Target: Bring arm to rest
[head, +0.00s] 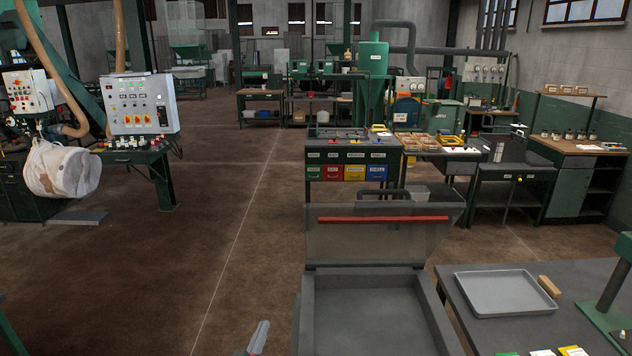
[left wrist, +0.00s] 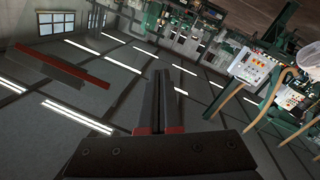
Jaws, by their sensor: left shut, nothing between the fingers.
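My left gripper (head: 258,338) shows at the bottom edge of the head view, left of the grey open-topped bin, with only its tip in frame. In the left wrist view its two dark fingers (left wrist: 161,100) are together with nothing between them. The left arm itself is mostly out of frame. My right gripper is not in view. The white bulk bag (head: 62,170) hangs at the far left beside the control panels, well away from the gripper. A pale part of it shows at the right edge of the left wrist view (left wrist: 309,55).
The grey bin (head: 308,310) stands just right of the gripper, its clear guard with a red bar (head: 383,219) raised. A table with a grey tray (head: 497,291) is at the right. Open brown floor (head: 215,220) lies ahead and left.

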